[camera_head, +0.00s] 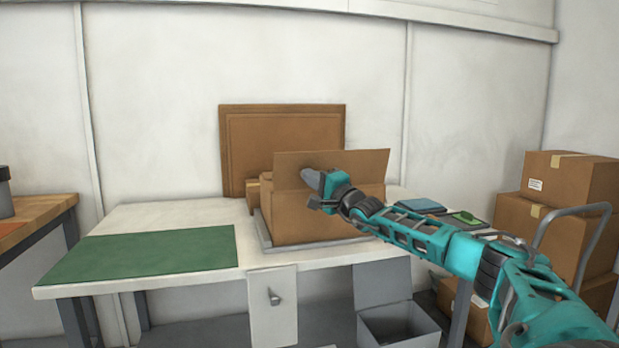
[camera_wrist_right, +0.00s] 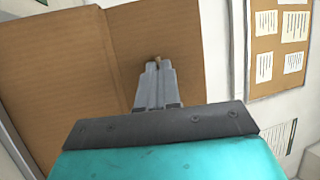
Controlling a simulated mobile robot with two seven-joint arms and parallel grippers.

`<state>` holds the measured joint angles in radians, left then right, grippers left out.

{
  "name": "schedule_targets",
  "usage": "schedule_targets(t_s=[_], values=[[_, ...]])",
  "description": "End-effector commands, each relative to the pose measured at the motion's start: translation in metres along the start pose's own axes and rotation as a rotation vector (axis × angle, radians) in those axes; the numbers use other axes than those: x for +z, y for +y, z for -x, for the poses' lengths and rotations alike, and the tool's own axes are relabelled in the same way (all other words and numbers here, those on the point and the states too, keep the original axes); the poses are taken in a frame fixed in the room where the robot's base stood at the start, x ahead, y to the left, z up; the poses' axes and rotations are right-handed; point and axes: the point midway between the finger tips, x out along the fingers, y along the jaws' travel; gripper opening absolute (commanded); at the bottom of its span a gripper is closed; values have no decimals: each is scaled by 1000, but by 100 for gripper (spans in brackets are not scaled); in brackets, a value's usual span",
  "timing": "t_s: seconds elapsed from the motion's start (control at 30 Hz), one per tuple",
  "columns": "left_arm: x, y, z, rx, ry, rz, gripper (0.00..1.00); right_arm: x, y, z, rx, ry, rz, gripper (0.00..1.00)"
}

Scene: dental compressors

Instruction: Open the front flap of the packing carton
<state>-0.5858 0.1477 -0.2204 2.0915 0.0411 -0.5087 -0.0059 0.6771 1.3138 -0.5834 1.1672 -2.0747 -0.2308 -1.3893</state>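The packing carton (camera_head: 300,222) is a brown cardboard box on the white table. A wide cardboard flap (camera_head: 352,161) stands up along its top; I cannot tell for sure whether it is the front or back one. My right gripper (camera_head: 308,177) is at the carton's top, in front of this flap. In the right wrist view, the gripper's grey fingers (camera_wrist_right: 157,75) are together, pointing at bare cardboard (camera_wrist_right: 70,70). A small brown bit shows at the tips, with no clear grip on the flap. Whether the tips touch cardboard is unclear. My left gripper is out of view.
The carton stands on a thin grey tray (camera_head: 266,245). A green mat (camera_head: 150,258) covers the table's left part. Flat cardboard (camera_head: 235,150) leans on the wall behind. Small flat items (camera_head: 465,218) lie right of the carton. Stacked boxes (camera_head: 570,180) stand at far right.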

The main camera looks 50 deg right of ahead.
Motion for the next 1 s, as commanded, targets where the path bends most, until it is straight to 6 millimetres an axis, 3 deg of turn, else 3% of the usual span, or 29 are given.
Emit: schedule_targets(t_s=[0.57, 0.6, 0.83, 1.0], values=[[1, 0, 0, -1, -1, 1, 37, -1, 0, 0, -12, -2, 1, 0], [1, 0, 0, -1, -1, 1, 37, -1, 0, 0, -12, -2, 1, 7], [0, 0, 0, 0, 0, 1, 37, -1, 1, 0, -11, -1, 2, 29], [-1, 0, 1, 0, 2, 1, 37, -1, 1, 0, -10, -1, 2, 30]])
